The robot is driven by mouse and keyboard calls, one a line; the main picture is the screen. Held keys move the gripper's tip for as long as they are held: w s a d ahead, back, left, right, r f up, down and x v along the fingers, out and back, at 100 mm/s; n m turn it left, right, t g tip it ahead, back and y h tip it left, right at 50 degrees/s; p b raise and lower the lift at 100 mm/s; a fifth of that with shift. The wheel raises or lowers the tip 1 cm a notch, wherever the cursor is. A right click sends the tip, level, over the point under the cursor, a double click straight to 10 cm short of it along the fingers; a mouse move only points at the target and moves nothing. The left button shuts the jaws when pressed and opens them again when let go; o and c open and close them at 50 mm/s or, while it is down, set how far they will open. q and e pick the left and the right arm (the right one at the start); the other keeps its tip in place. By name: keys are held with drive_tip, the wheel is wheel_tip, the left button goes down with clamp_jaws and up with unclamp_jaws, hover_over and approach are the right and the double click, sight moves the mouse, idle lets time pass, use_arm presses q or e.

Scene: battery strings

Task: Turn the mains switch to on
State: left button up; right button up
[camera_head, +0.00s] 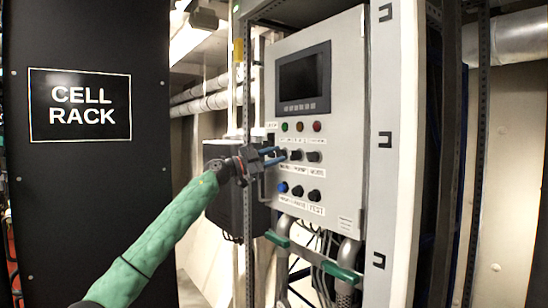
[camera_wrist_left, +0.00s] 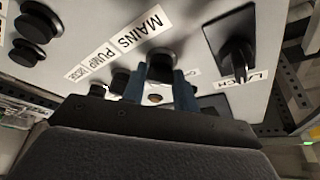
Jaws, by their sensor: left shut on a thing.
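The grey control panel (camera_head: 345,120) stands upright in the head view. The mains switch is a black rotary knob (camera_wrist_left: 161,60) beside the MAINS label (camera_wrist_left: 140,28) in the left wrist view. My left gripper (camera_head: 279,156) reaches it from the left in the head view. In the left wrist view its blue fingers (camera_wrist_left: 160,75) stand on both sides of the knob, shut on it. The fingers mostly cover the knob in the head view, and I cannot read its pointer position. My right gripper is not in view.
Other knobs, PUMP (camera_head: 296,155) and MODE (camera_head: 314,156), sit close to the right. A lower row has a blue button (camera_head: 283,187) and black knobs. A LATCH knob (camera_wrist_left: 236,50) is near the fingers. The black cell rack (camera_head: 85,200) stands left.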

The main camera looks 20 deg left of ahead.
use_arm(q)
drive_tip(key=shift+r+m+g+y+b, duration=0.1)
drive_tip(key=shift+m+g+y+b, duration=0.6)
drive_tip(key=shift+m, duration=2.05)
drive_tip(key=shift+r+m+g+y+b, duration=0.15)
drive_tip(key=shift+m+g+y+b, duration=0.6)
drive_tip(key=shift+m, duration=2.05)
drive_tip(key=shift+r+m+g+y+b, duration=0.1)
drive_tip(key=shift+m+g+y, duration=0.15)
drive_tip(key=shift+m+y, duration=1.7)
drive_tip(key=shift+m+h, duration=0.8)
drive_tip(key=shift+m, duration=0.1)
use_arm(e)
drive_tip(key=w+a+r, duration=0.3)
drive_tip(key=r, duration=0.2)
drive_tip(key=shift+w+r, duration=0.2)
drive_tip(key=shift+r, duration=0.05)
